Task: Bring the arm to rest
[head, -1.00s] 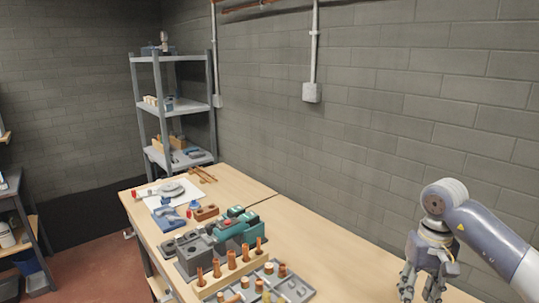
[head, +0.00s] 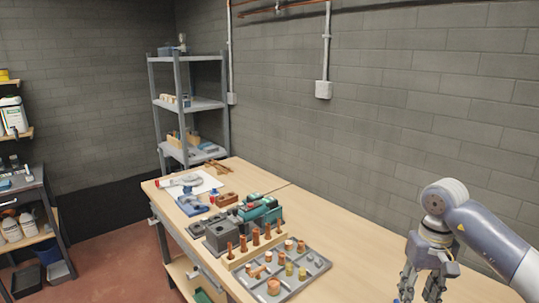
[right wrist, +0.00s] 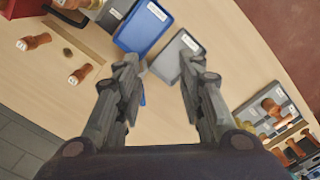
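My right arm (head: 487,240) comes in from the right in the head view. Its gripper (head: 419,291) hangs down at the lower right, over or beside the workbench's near part. In the right wrist view the two fingers of this gripper (right wrist: 160,75) stand apart, with nothing between them. Bench top, a blue tray (right wrist: 143,27) and a grey tray (right wrist: 177,57) show beyond the fingertips. My left gripper is in neither view.
The wooden workbench (head: 370,243) carries a grey compartment tray (head: 312,268), copper fittings on a wooden block (head: 240,262) and teal-and-grey tools (head: 262,208). A metal shelf (head: 190,104) stands behind it. Red floor (head: 115,262) is open at left.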

